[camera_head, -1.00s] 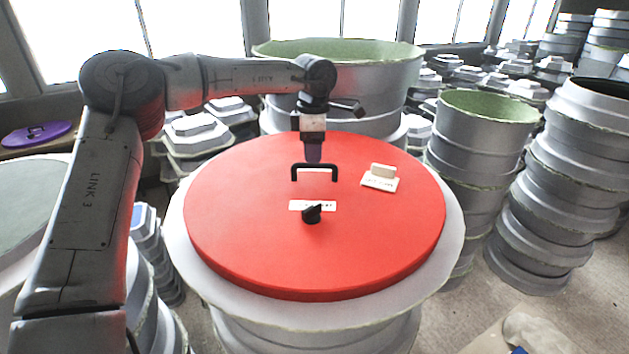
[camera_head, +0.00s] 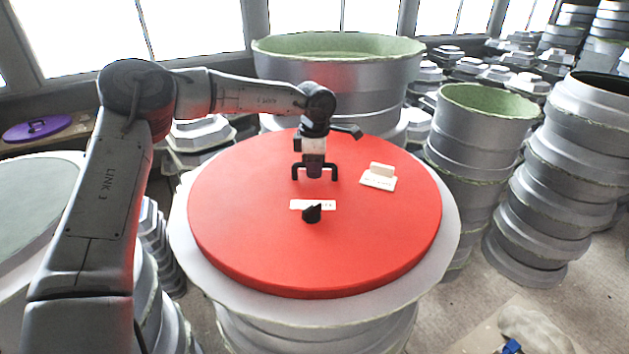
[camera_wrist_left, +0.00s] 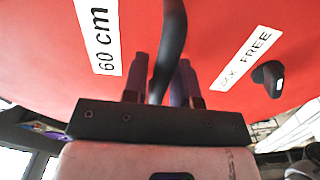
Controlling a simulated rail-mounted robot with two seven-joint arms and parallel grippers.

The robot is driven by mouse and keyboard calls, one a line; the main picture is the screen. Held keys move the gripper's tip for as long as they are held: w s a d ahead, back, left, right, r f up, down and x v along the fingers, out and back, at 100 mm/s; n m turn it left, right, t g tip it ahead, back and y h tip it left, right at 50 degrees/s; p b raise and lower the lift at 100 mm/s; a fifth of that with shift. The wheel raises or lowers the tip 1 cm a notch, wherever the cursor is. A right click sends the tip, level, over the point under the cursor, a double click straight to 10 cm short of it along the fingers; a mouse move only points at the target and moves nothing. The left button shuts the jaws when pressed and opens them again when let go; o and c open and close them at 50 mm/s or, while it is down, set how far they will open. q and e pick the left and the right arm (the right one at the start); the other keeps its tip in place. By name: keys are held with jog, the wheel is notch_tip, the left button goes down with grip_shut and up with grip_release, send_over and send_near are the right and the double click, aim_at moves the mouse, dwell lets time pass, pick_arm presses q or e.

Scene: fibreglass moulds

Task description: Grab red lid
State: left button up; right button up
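The round red lid (camera_head: 260,240) lies flat on top of a pale grey drum-shaped mould (camera_head: 190,255). A black U-shaped handle (camera_head: 334,170) stands near the lid's middle. My left gripper (camera_head: 315,174) points down at the handle. In the left wrist view, the handle bar (camera_wrist_left: 173,30) passes between the two fingers (camera_wrist_left: 162,82). The fingers are apart, with red showing between the left finger and the bar. A black knob (camera_head: 312,214) sits on the lid in front of the handle, beside a white "LOCK FREE" label (camera_wrist_left: 248,57). My right gripper is out of view.
A wide green-rimmed mould (camera_head: 340,75) stands behind. Stacked moulds (camera_head: 475,140) crowd the right. A purple lid (camera_head: 38,129) lies at the far left. Some floor (camera_head: 460,305) is bare at lower right.

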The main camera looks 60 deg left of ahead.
pick_arm(q)
grip_shut()
dwell(0.9)
jog(key=shift+r, duration=0.15)
